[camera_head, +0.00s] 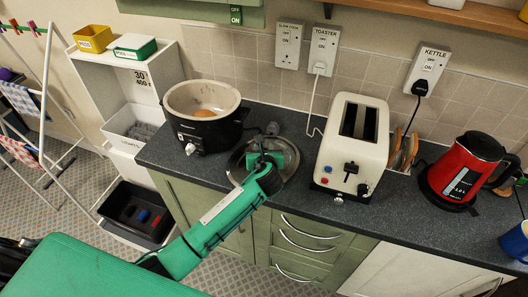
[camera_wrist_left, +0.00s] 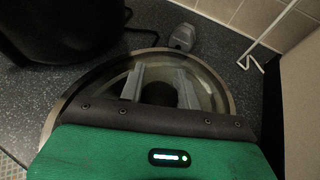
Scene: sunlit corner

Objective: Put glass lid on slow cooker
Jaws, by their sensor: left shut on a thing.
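The slow cooker (camera_head: 205,132) stands at the left of the counter, a black body with a pale inner pot, open at the top with something orange-brown inside. In the left wrist view its dark side (camera_wrist_left: 60,30) shows at the upper left. The glass lid (camera_head: 236,167), round with a metal rim, is on or just above the counter right of the cooker. My left gripper (camera_head: 268,158) is over the lid's middle. In the left wrist view the lid (camera_wrist_left: 215,80) lies under my left gripper (camera_wrist_left: 160,90), whose fingers are shut on its dark knob (camera_wrist_left: 158,94). My right gripper is not in view.
A cream toaster (camera_head: 352,150) stands right of the lid, with a red kettle (camera_head: 463,172) and a blue mug (camera_head: 515,242) farther right. A grey plug (camera_wrist_left: 182,37) lies behind the lid. Wall sockets (camera_head: 289,46) line the tiles. A white shelf (camera_head: 125,85) is at the left.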

